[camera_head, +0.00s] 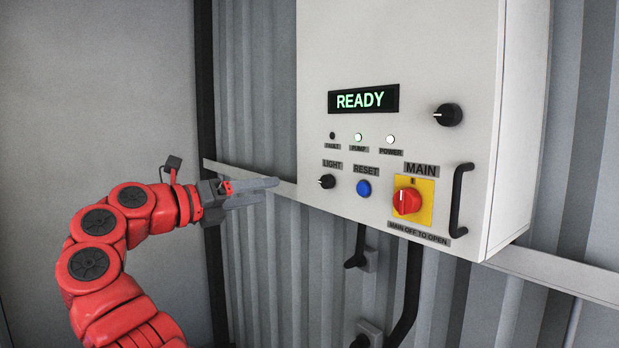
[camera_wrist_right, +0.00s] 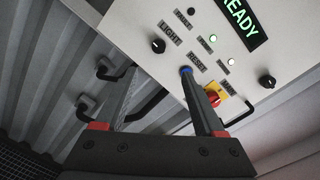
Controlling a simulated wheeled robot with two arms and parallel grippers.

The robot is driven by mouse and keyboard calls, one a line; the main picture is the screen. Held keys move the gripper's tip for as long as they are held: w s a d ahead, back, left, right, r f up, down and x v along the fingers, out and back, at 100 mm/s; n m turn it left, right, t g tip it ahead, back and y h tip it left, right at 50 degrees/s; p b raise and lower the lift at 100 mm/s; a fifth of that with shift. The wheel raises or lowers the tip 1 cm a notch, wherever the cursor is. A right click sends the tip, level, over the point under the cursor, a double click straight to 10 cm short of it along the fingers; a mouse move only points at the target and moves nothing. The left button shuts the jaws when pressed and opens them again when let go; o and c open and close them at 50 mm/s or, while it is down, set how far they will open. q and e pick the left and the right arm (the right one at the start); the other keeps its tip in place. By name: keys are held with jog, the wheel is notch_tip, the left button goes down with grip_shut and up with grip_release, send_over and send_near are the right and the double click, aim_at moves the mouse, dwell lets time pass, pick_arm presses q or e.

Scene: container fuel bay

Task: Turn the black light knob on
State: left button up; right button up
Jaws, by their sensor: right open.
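The black light knob (camera_head: 326,181) is a small round knob with a white mark, under the LIGHT label on the white control panel (camera_head: 420,60). It also shows in the right wrist view (camera_wrist_right: 158,45), just beyond and between the fingertips. My right gripper (camera_head: 272,183) is to the left of the knob in the head view, apart from it and at about its height. Its fingers (camera_wrist_right: 160,72) are open and empty in the wrist view. The right fingertip overlaps the blue reset button in that view; I cannot tell whether they touch. My left gripper is not in view.
The blue reset button (camera_head: 363,188) and red main switch (camera_head: 406,201) sit right of the light knob. Another black knob (camera_head: 448,115) is higher up, above a black handle (camera_head: 460,200). The display reads READY. Cables hang below the panel.

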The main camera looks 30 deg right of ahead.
aim_at(324, 181)
jog(key=d+p, duration=0.2)
jog(key=d, duration=0.3)
jog(key=w+d+p, duration=0.1)
jog(key=d+p, duration=0.1)
jog(key=d, duration=0.3)
jog(key=w+d+p, duration=0.1)
jog(key=d+p, duration=0.1)
jog(key=d, duration=0.3)
jog(key=shift+d+p, duration=0.25)
jog(key=shift+p, duration=0.1)
jog(key=shift+w+d+f, duration=0.1)
jog(key=shift+w+d, duration=0.1)
jog(key=shift+d, duration=0.05)
jog(key=shift+c, duration=0.6)
grip_shut()
